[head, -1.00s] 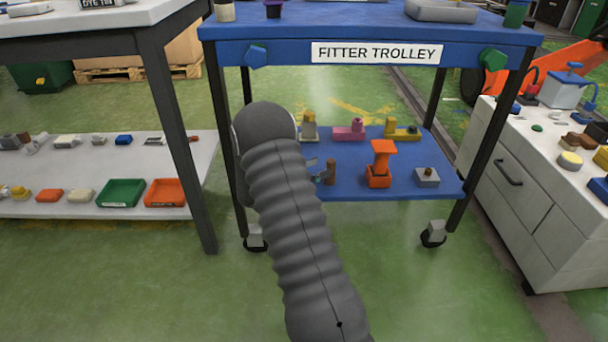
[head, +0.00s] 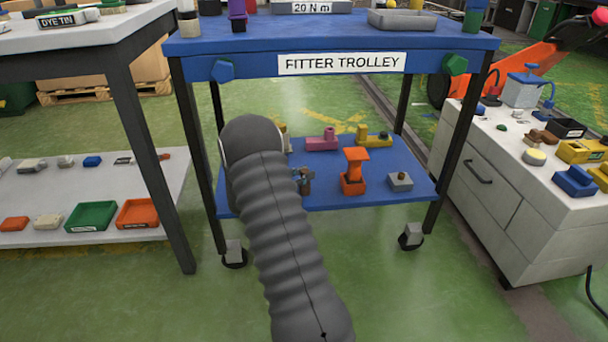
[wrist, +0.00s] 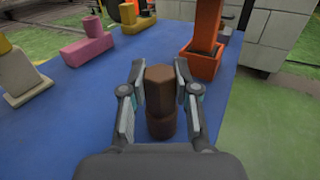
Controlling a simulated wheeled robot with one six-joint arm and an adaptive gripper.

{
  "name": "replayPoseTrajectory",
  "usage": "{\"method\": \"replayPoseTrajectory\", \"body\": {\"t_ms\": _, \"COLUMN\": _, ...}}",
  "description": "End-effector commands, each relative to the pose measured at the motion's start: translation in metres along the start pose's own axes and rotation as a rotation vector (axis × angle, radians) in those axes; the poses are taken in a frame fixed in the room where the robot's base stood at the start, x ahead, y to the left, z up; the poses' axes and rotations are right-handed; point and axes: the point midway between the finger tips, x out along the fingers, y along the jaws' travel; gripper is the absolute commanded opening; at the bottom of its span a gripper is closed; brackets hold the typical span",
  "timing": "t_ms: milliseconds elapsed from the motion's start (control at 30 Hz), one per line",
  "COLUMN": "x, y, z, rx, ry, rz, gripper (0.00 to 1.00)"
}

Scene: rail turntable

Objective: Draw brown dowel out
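The brown dowel (wrist: 160,88) stands upright between the two fingers of my gripper (wrist: 160,80) in the wrist view. Its upper part is faceted, and a darker, rounder brown part (wrist: 160,124) shows below it. The fingers are close to its left and right sides; whether they touch it I cannot tell. In the head view my gripper (head: 301,180) is at the dowel on the trolley's blue lower shelf (head: 330,198), partly hidden by my arm. What lies under the dowel is hidden.
An orange post in an orange block (head: 353,172) stands to the right, with a grey block (head: 400,181) beyond it. A pink block (head: 322,140) and a yellow block (head: 374,136) are behind. The blue trolley top (head: 330,40) is above the shelf.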

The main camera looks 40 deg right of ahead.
Motion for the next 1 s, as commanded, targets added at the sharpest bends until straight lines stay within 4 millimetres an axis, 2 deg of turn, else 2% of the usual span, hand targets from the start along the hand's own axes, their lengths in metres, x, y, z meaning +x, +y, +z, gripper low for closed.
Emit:
{"method": "replayPoseTrajectory", "body": {"t_ms": 33, "x": 0.000, "y": 0.000, "z": 0.000, "rx": 0.000, "ry": 0.000, "rz": 0.000, "gripper": 0.00}}
{"method": "replayPoseTrajectory", "body": {"t_ms": 67, "x": 0.000, "y": 0.000, "z": 0.000, "rx": 0.000, "ry": 0.000, "rz": 0.000, "gripper": 0.27}}
{"method": "replayPoseTrajectory", "body": {"t_ms": 167, "x": 0.000, "y": 0.000, "z": 0.000, "rx": 0.000, "ry": 0.000, "rz": 0.000, "gripper": 0.02}}
{"method": "replayPoseTrajectory", "body": {"t_ms": 200, "x": 0.000, "y": 0.000, "z": 0.000, "rx": 0.000, "ry": 0.000, "rz": 0.000, "gripper": 0.00}}
{"method": "replayPoseTrajectory", "body": {"t_ms": 1000, "x": 0.000, "y": 0.000, "z": 0.011, "rx": 0.000, "ry": 0.000, "rz": 0.000, "gripper": 0.00}}
